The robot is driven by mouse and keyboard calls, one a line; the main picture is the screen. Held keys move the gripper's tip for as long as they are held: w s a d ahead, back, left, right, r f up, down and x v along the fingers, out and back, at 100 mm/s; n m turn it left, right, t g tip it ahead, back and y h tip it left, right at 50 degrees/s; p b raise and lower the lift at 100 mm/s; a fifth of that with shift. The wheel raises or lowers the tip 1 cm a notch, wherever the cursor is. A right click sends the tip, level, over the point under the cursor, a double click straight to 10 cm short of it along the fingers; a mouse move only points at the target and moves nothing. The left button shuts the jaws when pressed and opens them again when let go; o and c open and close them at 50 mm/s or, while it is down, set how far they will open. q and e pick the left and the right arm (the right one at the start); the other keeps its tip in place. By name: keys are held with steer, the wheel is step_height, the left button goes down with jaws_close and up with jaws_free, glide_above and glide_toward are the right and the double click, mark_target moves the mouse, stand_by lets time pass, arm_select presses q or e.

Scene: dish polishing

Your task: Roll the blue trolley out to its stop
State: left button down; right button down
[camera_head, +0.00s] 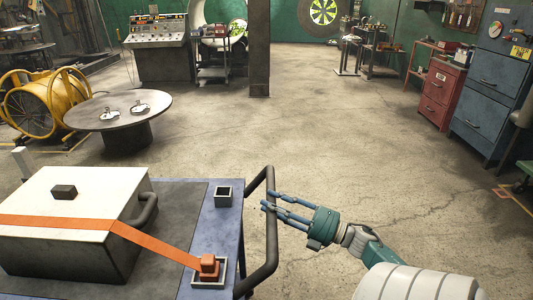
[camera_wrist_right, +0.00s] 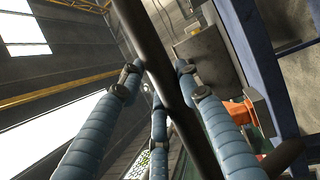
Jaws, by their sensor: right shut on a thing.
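The blue trolley (camera_head: 223,232) stands at the lower left in the head view, with a dark tubular push handle (camera_head: 272,232) on its right side. My right gripper (camera_head: 273,202) comes in from the right and is shut on that handle. In the right wrist view, blue fingers lie on both sides of the dark handle bar (camera_wrist_right: 152,55). The trolley carries a grey case with a white lid (camera_head: 45,195), an orange strap (camera_head: 150,245) across it and an orange buckle (camera_head: 209,265) in a square socket. My left gripper is not in view.
A small square socket (camera_head: 223,196) sits on the trolley top. A round table (camera_head: 118,111) and a yellow drum (camera_head: 40,105) stand beyond to the left. A dark post (camera_head: 259,50) rises ahead. Red (camera_head: 440,95) and blue cabinets (camera_head: 488,100) line the right. The middle floor is clear.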

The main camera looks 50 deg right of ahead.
steer(key=shift+s+f, duration=0.1)
steer(key=shift+f, duration=0.1)
steer(key=c, duration=1.2)
jaws_free()
steer(key=shift+s+d, duration=0.1)
steer(key=shift+d+r, duration=0.1)
steer(key=shift+r, duration=0.05)
steer(key=shift+s, duration=0.1)
steer(key=v, duration=1.2)
